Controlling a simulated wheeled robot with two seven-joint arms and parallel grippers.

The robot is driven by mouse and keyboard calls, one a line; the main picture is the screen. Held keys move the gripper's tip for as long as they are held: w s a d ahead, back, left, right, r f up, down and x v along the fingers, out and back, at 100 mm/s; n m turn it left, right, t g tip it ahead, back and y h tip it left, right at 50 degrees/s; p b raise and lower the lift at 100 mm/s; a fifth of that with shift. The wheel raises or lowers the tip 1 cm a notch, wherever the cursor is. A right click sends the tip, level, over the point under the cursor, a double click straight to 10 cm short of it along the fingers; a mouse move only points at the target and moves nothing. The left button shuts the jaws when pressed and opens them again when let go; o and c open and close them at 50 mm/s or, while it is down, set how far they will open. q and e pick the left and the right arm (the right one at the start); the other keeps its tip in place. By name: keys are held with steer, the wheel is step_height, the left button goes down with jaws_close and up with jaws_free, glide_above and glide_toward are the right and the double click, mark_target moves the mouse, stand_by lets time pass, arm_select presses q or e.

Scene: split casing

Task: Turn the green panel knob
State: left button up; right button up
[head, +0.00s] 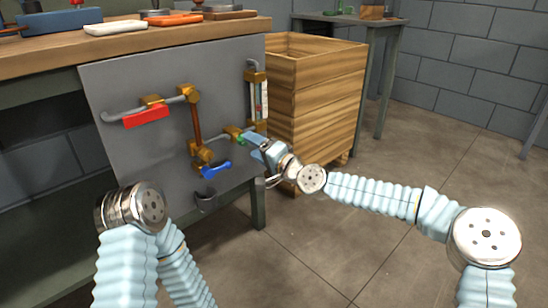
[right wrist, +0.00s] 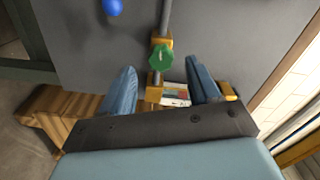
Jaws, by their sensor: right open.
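The green panel knob (right wrist: 161,58) is a small lobed knob on a brass fitting on the grey panel. In the head view the knob (head: 243,139) is small and partly hidden by my right gripper (head: 255,147), which points at the panel from the right. In the right wrist view my right gripper (right wrist: 160,66) is open, with one blue finger on each side of the knob's line. Gaps show between the fingers and the knob, and I see no contact. My left arm shows at the lower left of the head view, but its gripper does not.
The grey panel (head: 130,85) also carries a red lever (head: 146,117), a blue lever (head: 216,169), brass pipework and a gauge (head: 258,97). A wooden crate (head: 315,95) stands close to the right of the panel. The workbench (head: 180,42) above holds tools. Open floor lies right.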

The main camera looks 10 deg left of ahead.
steer(key=v, duration=1)
steer(key=shift+s+d, duration=0.1)
